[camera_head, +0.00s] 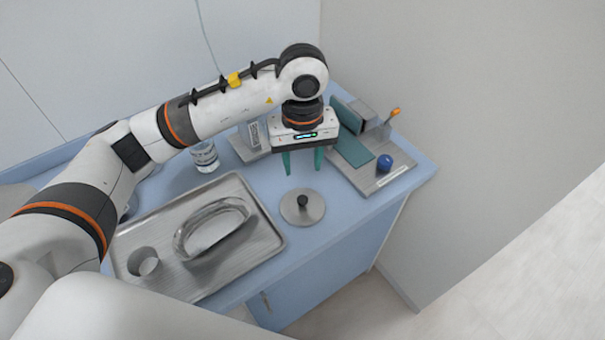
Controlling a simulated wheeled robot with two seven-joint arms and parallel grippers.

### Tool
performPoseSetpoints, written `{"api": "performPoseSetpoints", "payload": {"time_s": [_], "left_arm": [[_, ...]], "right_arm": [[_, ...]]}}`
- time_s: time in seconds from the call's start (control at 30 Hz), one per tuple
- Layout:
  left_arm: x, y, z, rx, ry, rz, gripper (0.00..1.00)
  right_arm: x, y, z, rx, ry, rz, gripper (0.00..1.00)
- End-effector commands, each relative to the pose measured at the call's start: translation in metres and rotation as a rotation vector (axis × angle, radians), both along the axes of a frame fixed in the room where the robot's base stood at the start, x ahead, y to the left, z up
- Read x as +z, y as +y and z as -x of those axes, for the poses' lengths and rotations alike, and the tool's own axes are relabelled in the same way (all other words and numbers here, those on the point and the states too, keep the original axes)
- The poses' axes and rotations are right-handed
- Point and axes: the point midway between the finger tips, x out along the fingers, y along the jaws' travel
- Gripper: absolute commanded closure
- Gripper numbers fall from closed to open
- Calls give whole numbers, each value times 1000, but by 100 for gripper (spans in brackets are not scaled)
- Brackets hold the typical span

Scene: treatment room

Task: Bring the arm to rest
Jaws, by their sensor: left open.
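My left arm comes in from the left and reaches across the blue counter (340,218). My left gripper (302,170) hangs at its end with two green fingers pointing down. The fingers are apart with nothing between them. The gripper is above the counter, just behind a round metal lid with a dark knob (302,207), and I see no contact with it. My right gripper is not in view.
A metal tray (262,226) holds a small cup (143,262) and a curved metal dish (212,226). A glass (205,156) stands behind it, partly covered by my arm. At right, a grey board (372,186) bears a blue ball (384,163). Walls close off the back and right.

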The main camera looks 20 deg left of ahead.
Motion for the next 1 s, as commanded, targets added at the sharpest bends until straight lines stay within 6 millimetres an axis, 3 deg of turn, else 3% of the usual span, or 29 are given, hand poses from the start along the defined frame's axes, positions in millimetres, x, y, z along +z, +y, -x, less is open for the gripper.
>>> {"api": "performPoseSetpoints", "payload": {"time_s": [0.57,1.0], "left_arm": [[4,0,0,0,0,0,56],[74,0,0,0,0,0,56]], "right_arm": [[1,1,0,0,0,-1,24],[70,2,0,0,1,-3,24]]}}
